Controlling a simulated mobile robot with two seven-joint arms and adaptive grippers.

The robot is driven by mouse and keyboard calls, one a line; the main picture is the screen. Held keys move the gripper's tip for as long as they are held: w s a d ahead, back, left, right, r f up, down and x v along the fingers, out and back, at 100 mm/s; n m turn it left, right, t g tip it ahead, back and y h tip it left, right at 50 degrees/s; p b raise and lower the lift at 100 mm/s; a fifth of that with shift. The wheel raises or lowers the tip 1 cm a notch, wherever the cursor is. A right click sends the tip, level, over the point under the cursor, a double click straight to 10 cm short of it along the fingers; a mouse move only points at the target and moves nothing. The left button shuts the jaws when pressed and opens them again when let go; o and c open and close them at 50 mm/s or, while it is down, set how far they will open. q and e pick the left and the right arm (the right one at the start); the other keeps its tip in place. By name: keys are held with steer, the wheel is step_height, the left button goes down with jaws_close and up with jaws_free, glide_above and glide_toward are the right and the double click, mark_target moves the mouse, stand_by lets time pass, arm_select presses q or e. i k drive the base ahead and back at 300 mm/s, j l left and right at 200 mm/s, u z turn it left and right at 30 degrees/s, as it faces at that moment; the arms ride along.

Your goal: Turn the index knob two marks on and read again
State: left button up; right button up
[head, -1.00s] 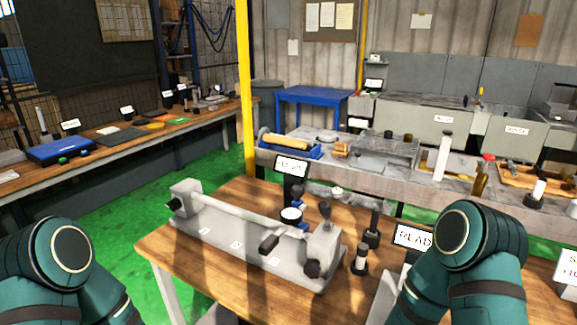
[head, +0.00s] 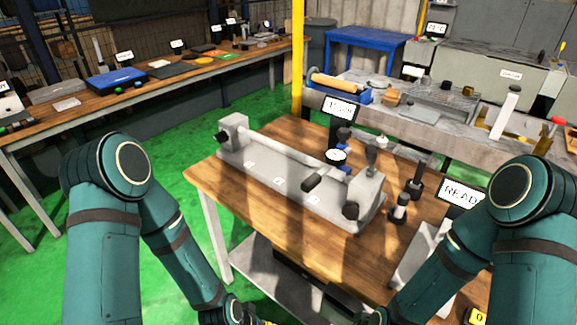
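A grey bench fixture (head: 300,178) with a long bar between two end blocks stands on the wooden table. A round dial gauge (head: 336,156) with a white face stands behind the bar. A dark knob (head: 351,211) is on the right end block, and a smaller dark knob (head: 221,137) is on the left one.
A small display (head: 337,110) stands behind the fixture, its text unclear. A sign starting "READ" (head: 462,193) stands at the right. Dark upright posts (head: 399,207) stand right of the fixture. The wooden table's (head: 215,180) front left is clear. A shelf (head: 262,272) lies below.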

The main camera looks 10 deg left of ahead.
mark_target(221, 137)
steer(key=i+j, duration=0.15)
steer(key=j, duration=0.25)
steer(key=i+j+u, duration=0.15)
steer(key=j, duration=0.3)
steer(key=i+j, duration=0.1)
steer(key=j, duration=0.3)
steer(key=i+j+u, duration=0.15)
steer(key=j, duration=0.25)
steer(key=i+j, duration=0.15)
steer(key=j, duration=0.25)
steer(key=u, duration=0.05)
